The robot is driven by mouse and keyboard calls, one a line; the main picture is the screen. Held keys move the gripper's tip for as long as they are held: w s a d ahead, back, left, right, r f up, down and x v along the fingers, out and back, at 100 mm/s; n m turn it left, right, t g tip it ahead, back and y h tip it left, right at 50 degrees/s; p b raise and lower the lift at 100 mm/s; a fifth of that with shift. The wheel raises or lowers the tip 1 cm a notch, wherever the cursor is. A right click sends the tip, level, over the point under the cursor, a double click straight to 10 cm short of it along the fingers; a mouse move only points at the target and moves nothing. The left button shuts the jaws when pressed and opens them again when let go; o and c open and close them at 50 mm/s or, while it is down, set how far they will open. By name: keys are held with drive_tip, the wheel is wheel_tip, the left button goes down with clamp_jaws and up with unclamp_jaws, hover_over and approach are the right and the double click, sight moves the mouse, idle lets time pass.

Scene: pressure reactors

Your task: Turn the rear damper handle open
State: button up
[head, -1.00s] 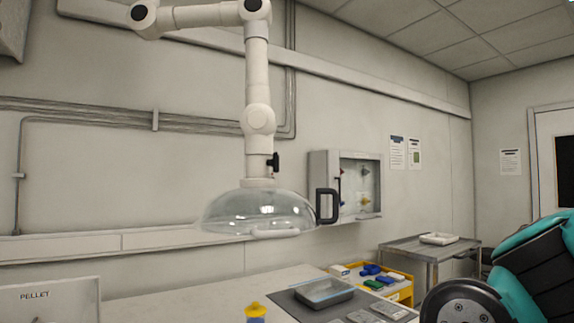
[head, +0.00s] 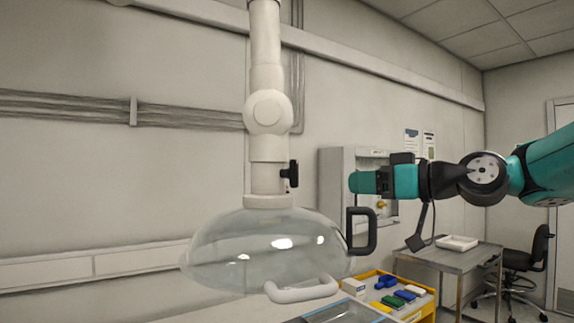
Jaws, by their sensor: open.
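A clear dome hood (head: 265,255) hangs from a white jointed extraction arm (head: 266,75). A small black damper handle (head: 290,173) sticks out on the right side of the white pipe just above the dome. It looks upright, with a short stem to the pipe. My gripper (head: 362,182) comes in from the right with teal fingers pointing left. It is open and empty, at about the damper handle's height and apart from it in the picture. The gap between its fingers is hard to see from this side.
The dome bears a black grab handle (head: 362,232) at its right, below my gripper, and a white handle (head: 302,291) at its front. A wall cabinet (head: 335,190) is partly behind my gripper. A yellow tray (head: 425,300) and a metal cart (head: 455,257) stand below right.

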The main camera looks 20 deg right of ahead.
sight(297, 174)
drive_tip(key=shift+t, duration=0.3)
drive_tip(key=p+x, duration=0.2)
drive_tip(key=x, duration=0.3)
drive_tip(key=r+p+x, duration=0.1)
drive_tip(key=p+x, duration=0.2)
drive_tip(key=x, duration=0.3)
drive_tip(key=w+d+p+x, duration=0.1)
drive_tip(key=p+x, duration=0.2)
drive_tip(key=x, duration=0.3)
drive_tip(key=shift+r, duration=0.15)
drive_tip(key=shift+c, duration=0.5)
drive_tip(key=c, duration=0.7)
